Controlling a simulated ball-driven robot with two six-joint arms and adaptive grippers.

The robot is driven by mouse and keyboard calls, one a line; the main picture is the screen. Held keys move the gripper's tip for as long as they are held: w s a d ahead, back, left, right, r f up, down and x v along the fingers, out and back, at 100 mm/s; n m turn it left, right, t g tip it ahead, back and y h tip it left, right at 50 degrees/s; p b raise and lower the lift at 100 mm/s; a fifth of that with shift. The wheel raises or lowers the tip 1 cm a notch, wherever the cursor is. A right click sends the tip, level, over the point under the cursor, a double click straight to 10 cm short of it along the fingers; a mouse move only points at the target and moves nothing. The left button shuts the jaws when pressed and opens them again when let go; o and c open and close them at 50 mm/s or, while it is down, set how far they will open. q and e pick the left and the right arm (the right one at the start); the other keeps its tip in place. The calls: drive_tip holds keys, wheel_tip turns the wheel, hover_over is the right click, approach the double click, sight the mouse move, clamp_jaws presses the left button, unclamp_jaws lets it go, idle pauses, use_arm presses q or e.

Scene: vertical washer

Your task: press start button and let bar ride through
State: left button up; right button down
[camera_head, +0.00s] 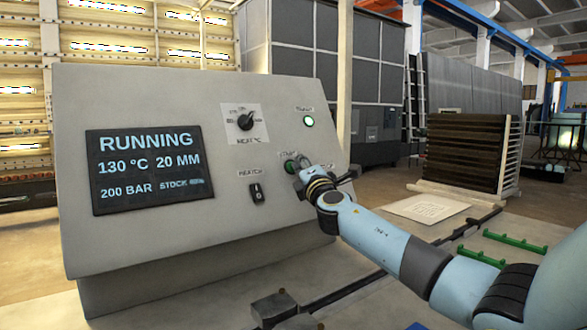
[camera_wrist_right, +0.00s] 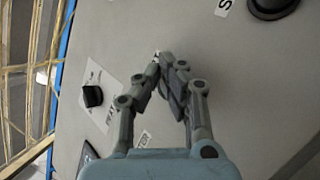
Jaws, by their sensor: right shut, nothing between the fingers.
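The grey control panel (camera_head: 215,105) fills the left of the head view. Its screen (camera_head: 150,171) reads RUNNING, 130 °C, 20 MM, 200 BAR and STOCK. The green start button (camera_head: 291,166) is on the panel's lower right, partly hidden by my right gripper (camera_head: 301,165). That gripper is shut and empty, its fingertips at the button; I cannot tell whether they touch it. In the right wrist view the shut fingertips (camera_wrist_right: 168,62) point at the panel face and cover the button. I cannot pick out the bar. My left gripper is not in view.
The panel also carries a rotary knob (camera_head: 245,121), a lit round lamp (camera_head: 308,121) and a black rocker switch (camera_head: 256,192). A large dark round control (camera_wrist_right: 271,6) sits near my right fingers. Green brackets (camera_head: 515,244) and a dark slatted stack (camera_head: 462,150) stand right.

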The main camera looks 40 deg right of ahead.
idle(0.5)
drive_tip(key=shift+s+a+r+p, duration=0.15)
drive_tip(key=shift+s+r+p, duration=0.25)
drive_tip(key=shift+s+p, duration=0.35)
